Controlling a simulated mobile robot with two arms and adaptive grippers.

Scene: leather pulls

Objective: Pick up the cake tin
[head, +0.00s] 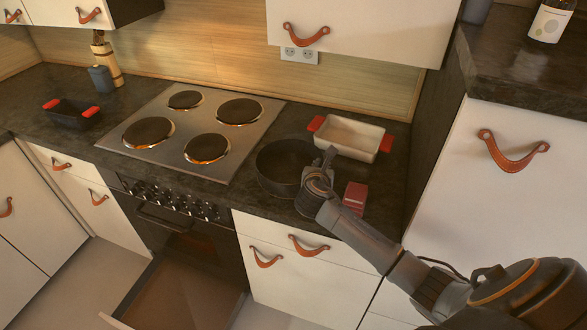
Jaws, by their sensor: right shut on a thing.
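The cake tin (278,178) is a dark, round, open tin. It sits on the dark counter (228,195), just right of the cooktop. My right gripper (325,160) reaches in from the lower right and is shut on the right side of the cake tin, at its rim. The gripper hides that part of the wall. I cannot tell whether the tin's bottom touches the counter. My left gripper is not in view.
A white baking dish (350,137) with red grips stands close behind the tin. A small red box (355,196) is right of my gripper. The cooktop (175,172) lies left. A dark dish (72,121) with red grips is far left. A tall cabinet (500,210) bounds the right.

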